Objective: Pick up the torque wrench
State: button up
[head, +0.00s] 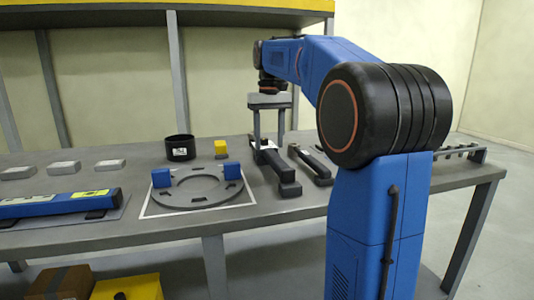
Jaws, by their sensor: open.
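A long dark tool (277,169) lies on the workbench, running from under my gripper towards the front edge, with a blocky near end and a pale label near its far end. It appears to be the torque wrench. My gripper (269,142) points down at its far end, with its two grey fingers apart. The fingertips are at or just above the tool, one to each side in this view; I cannot tell if they touch it. A second long dark tool with a lighter edge (311,166) lies to the right, partly hidden by my arm.
Left of the tool, a grey ring plate (198,197) with blue blocks lies on a white-edged sheet. A blue bar (50,205) lies far left. A rack (462,150) stands at the right.

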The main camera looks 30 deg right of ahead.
aim_at(270, 150)
notch_tip(270, 150, down, 5)
jog(key=shift+w+d, duration=0.1)
jog(key=shift+d, duration=0.05)
grip_shut()
jog(key=shift+r, duration=0.1)
dwell(1.4)
